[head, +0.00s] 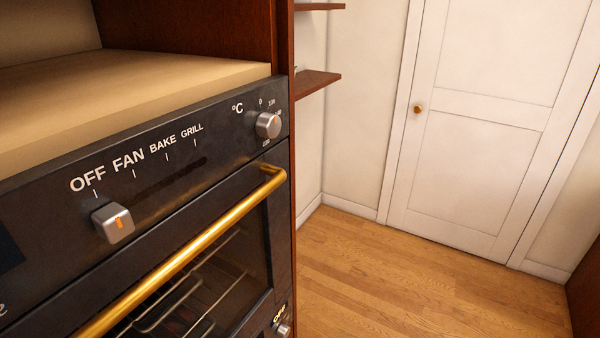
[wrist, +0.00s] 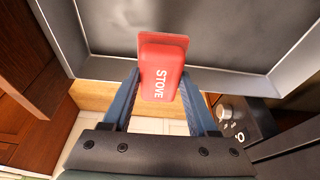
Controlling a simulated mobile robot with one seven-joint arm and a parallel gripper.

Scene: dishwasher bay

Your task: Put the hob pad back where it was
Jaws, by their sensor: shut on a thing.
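The hob pad appears to be the red block (wrist: 160,72) marked "STOVE" in the wrist view. My gripper (wrist: 160,85) is shut on it, with one blue finger on each side. The lettering faces the camera, and the far end of the block reaches over the near rim of a dark grey panel. I cannot tell whether the block touches that panel. The head view shows neither my gripper nor the block.
The dark panel (wrist: 205,28) has a raised light grey rim. Wooden cabinet fronts (wrist: 28,100) are at left in the wrist view. In the head view, an oven with a gold handle (head: 185,250) and knobs is at left; open floor (head: 390,285) leads to a white door (head: 485,120).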

